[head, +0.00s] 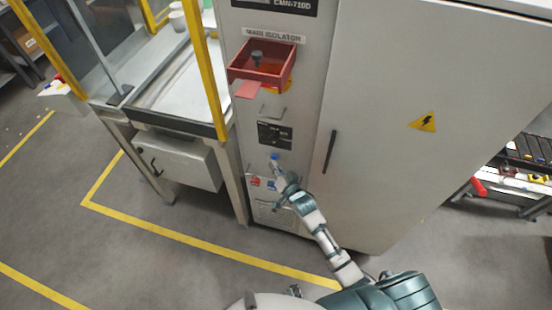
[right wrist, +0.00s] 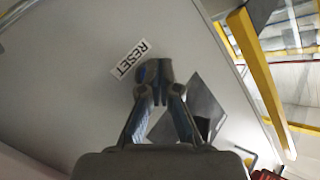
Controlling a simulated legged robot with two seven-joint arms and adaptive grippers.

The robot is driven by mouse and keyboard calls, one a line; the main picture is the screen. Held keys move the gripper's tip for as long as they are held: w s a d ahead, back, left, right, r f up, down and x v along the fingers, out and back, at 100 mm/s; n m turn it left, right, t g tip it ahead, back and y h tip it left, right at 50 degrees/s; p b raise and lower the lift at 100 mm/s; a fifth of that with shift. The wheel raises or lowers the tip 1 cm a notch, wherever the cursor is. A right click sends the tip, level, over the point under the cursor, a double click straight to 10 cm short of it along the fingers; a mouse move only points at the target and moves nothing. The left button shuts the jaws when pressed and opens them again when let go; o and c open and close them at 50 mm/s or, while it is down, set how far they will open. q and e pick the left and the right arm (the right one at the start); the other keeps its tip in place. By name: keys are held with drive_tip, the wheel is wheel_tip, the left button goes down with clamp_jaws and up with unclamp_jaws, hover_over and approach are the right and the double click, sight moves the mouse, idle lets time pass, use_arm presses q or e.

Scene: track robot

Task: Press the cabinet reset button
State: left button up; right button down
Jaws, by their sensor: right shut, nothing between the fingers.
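The grey cabinet (head: 306,130) stands ahead with its narrow control column facing me. The blue reset button (head: 275,156) is low on the column, just beyond the fingertips of my right gripper (head: 277,168). In the right wrist view the shut, empty fingers (right wrist: 153,70) cover most of the button, and a bit of blue (right wrist: 141,73) shows at their left edge. The RESET label (right wrist: 130,60) is beside the fingertips. I cannot tell whether the fingertips touch the button. My left gripper is not in view.
Above the button are a black switch plate (head: 275,134) and the jutting red isolator box (head: 263,64). The cabinet door handle (head: 329,152) is to the right. A yellow-framed bench (head: 176,82) stands left, and a tool cart (head: 520,170) right.

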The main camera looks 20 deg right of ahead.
drive_tip(key=shift+a+r, duration=0.1)
drive_tip(key=shift+a, duration=0.6)
drive_tip(key=shift+d, duration=0.1)
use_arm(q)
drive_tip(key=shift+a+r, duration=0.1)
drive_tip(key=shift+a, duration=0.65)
use_arm(e)
drive_tip(key=shift+w+d, duration=0.35)
drive_tip(key=shift+d, duration=0.4)
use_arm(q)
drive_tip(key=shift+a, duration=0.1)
use_arm(e)
drive_tip(key=shift+a, duration=0.15)
